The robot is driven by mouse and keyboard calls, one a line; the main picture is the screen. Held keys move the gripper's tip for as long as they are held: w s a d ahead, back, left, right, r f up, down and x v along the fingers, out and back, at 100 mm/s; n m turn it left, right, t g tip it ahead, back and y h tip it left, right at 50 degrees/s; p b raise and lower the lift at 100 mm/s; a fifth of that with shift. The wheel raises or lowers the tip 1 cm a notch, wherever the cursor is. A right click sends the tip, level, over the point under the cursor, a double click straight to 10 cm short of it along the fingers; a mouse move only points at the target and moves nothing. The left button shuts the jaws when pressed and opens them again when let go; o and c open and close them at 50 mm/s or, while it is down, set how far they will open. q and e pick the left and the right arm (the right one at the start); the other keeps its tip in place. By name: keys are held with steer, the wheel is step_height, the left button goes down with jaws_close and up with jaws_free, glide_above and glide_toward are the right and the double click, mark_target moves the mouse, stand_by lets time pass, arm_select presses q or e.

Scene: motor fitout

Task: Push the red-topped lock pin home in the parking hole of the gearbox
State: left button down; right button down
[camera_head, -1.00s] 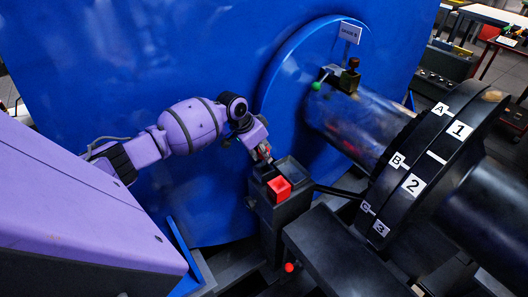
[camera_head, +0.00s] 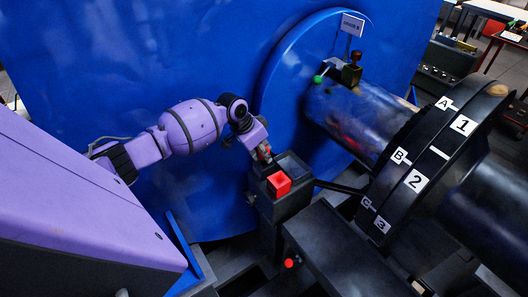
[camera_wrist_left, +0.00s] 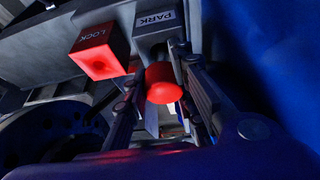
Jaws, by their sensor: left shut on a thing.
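The gearbox (camera_head: 290,215) is a dark grey box against the blue housing, left of the big shaft. My left gripper (camera_head: 264,153) is at its back left top, partly hidden by its own wrist. In the left wrist view, the gripper (camera_wrist_left: 161,66) is shut on the red-topped lock pin (camera_wrist_left: 163,84), its round red top between the fingers. The pin is at the block with the PARK label (camera_wrist_left: 157,19); the parking hole is hidden, and I cannot tell how deep the pin sits. My right gripper is out of view.
A red block marked LOCK (camera_wrist_left: 98,53) stands beside the PARK block; it also shows in the head view (camera_head: 279,184). The numbered black coupling (camera_head: 427,165) and shaft (camera_head: 350,120) lie to the right. The blue housing (camera_head: 200,60) is close behind my arm.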

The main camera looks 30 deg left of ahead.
arm_select(q)
steer(key=shift+f, duration=0.45)
steer(key=c, duration=1.4)
jaws_free()
steer(key=shift+r, duration=0.15)
steer(key=v, duration=1.1)
steer(key=shift+s+a+r, duration=0.1)
steer(key=shift+s+r, duration=0.1)
steer(key=shift+r, duration=0.15)
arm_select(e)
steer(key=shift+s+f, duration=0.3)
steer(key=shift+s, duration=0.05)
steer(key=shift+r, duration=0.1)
arm_select(q)
steer(key=s+a+p, duration=0.1)
steer(key=s, duration=0.2)
steer(key=s+a+p, duration=0.1)
steer(key=s+a, duration=0.1)
steer(key=s, duration=0.2)
steer(key=s+a+p, duration=0.1)
steer(key=s, duration=0.3)
steer(key=shift+a, duration=0.3)
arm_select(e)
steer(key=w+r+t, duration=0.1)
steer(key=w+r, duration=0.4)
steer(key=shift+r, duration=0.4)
